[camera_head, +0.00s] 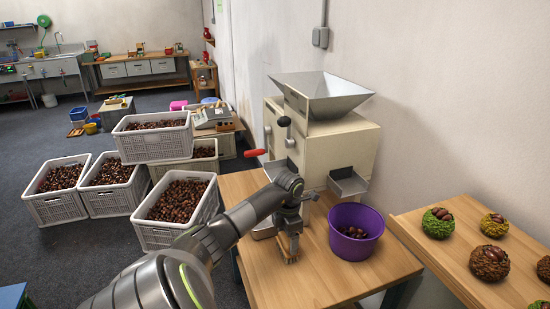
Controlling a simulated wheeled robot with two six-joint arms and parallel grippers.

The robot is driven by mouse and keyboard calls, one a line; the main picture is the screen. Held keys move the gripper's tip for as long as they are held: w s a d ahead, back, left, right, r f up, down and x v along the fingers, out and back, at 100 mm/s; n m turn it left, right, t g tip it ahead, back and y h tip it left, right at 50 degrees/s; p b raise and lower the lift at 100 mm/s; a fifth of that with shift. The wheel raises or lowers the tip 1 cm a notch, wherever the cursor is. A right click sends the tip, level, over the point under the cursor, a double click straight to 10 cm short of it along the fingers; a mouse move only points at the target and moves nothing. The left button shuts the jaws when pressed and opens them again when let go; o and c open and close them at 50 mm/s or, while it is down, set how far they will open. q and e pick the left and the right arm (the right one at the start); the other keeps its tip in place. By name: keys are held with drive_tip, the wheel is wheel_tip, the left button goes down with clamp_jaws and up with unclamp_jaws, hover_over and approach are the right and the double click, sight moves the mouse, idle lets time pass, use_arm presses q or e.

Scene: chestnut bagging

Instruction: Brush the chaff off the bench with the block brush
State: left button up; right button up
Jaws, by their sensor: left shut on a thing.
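My left arm reaches in from the lower left to the wooden bench (345,283). My left gripper (289,226) points down over the bench, in front of the machine. It is shut on the block brush (289,250), of which only a small tan part shows beneath the fingers. The brush is at or just above the bench top; I cannot tell if it touches. Chaff is too small to make out on the bench. My right gripper is not in view.
A cream machine (335,148) with a metal hopper (322,97) stands at the back of the bench. A purple tub (357,236) holding chestnuts stands right of the gripper. White crates (152,237) of chestnuts stand left. A shelf (465,268) with several round decorations is at right.

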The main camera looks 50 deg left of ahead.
use_arm(q)
drive_tip(key=shift+w+a+r+p, duration=0.1)
drive_tip(key=shift+a+r+p, duration=0.2)
drive_tip(key=shift+r, duration=0.2)
drive_tip(key=shift+w+a+r+p, duration=0.1)
drive_tip(key=shift+a+r+p, duration=0.15)
drive_tip(key=shift+r, duration=0.25)
drive_tip(key=r, duration=0.2)
drive_tip(key=r+p, duration=0.1)
drive_tip(key=shift+s+d, duration=0.25)
drive_tip(key=shift+d, duration=0.15)
drive_tip(key=shift+w+a+r+p, duration=0.15)
drive_tip(key=shift+r+p, duration=0.4)
drive_tip(key=shift+r, duration=0.75)
drive_tip(key=shift+d+r+p, duration=0.2)
drive_tip(key=shift+r+p, duration=0.1)
drive_tip(key=shift+r, duration=0.1)
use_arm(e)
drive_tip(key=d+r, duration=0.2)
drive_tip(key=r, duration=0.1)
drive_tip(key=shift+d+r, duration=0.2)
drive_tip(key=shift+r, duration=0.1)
use_arm(q)
drive_tip(key=shift+a+f, duration=0.1)
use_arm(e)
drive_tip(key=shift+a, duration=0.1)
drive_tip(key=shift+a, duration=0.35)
